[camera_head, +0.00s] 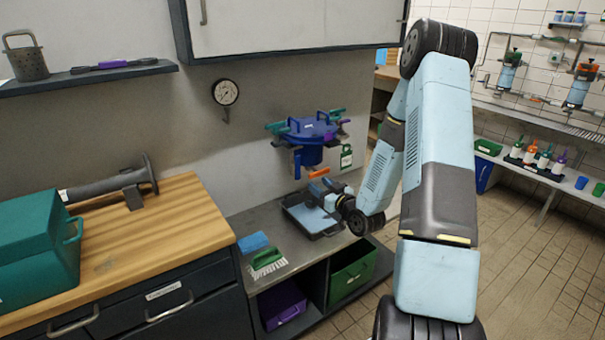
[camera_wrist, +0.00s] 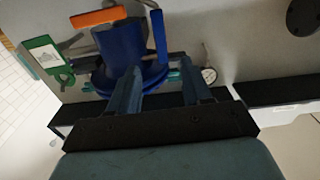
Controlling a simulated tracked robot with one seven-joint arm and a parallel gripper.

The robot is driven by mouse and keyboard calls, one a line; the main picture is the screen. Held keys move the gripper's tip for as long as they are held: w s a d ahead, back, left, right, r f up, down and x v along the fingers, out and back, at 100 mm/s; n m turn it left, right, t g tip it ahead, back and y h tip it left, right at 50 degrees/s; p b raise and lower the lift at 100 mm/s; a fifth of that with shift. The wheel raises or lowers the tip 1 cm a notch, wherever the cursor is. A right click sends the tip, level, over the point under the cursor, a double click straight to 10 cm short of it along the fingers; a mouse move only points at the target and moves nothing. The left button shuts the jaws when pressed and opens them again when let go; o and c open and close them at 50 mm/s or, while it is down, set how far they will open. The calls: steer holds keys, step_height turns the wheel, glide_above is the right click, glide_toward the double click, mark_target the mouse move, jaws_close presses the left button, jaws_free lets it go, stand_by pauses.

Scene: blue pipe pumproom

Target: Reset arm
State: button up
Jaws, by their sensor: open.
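My arm reaches from the lower right of the head view, up and over, then down towards the counter. My gripper (camera_head: 326,190) is at its end, above the black tray on the grey counter and below the blue wall fixture (camera_head: 311,155). In the wrist view my gripper (camera_wrist: 160,75) has its two fingers apart, with nothing held between them. The blue fixture (camera_wrist: 124,45) lies beyond the fingers there, with an orange handle (camera_wrist: 98,17) and a blue handle (camera_wrist: 158,35). The wrist picture looks inverted. I cannot tell the exact gap to the fixture.
A black tray (camera_head: 303,221), a green brush (camera_head: 267,260) and a blue sponge (camera_head: 252,242) are on the grey counter. A green tag (camera_head: 346,157) hangs beside the fixture. A wall cabinet (camera_head: 290,25) is above. Open tiled floor (camera_head: 530,255) lies right.

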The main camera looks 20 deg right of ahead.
steer(key=s+r+g+h, duration=0.3)
steer(key=s+r, duration=0.1)
steer(key=r, duration=0.5)
steer(key=s+r+g+h, duration=0.3)
steer(key=s+r+g, duration=0.1)
steer(key=r, duration=0.5)
steer(key=s+a+r+m+g, duration=0.1)
steer(key=s+a+r, duration=0.1)
steer(key=s, duration=0.7)
steer(key=s+a+r+m+g, duration=0.1)
steer(key=s+r, duration=0.3)
steer(key=s, duration=0.5)
steer(key=s+a+r+m+g, duration=0.2)
steer(key=s+r, duration=0.1)
steer(key=s, duration=0.6)
steer(key=shift+a+r+g, duration=0.3)
steer(key=shift+a+r, duration=0.05)
